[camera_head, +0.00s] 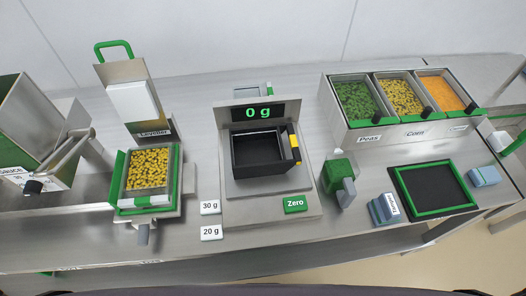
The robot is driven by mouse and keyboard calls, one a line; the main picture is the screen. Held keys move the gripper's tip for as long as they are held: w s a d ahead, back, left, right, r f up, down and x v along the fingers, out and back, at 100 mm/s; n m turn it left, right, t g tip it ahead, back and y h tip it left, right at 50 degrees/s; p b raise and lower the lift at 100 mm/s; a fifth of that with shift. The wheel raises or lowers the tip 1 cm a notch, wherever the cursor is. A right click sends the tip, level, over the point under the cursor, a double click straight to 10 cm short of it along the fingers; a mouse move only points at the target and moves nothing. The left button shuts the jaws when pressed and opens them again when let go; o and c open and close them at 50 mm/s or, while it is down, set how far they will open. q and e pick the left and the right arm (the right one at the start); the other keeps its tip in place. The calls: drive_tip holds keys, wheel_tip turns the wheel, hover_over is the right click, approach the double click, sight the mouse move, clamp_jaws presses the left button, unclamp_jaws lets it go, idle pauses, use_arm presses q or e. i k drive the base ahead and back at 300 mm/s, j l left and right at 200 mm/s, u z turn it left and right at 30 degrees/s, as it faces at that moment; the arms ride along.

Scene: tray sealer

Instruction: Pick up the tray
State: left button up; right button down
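A tray filled with yellow corn (148,167) sits in a green-edged holder (123,204) at the left, in front of an upright metal and white plate. An open black container (258,174) with a yellow tab on its right side stands on the metal scale (240,187) in the middle, and it looks empty. The scale's display reads 0 g. Neither of my grippers is in view.
A rack (391,130) holds bins of peas, corn and an orange food at the back right. A green-framed black mat (434,189), a green-and-grey tool (338,180) and blue blocks lie to the right. A sauce machine (32,130) stands far left.

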sight(149, 169)
drive_tip(key=u, duration=1.15)
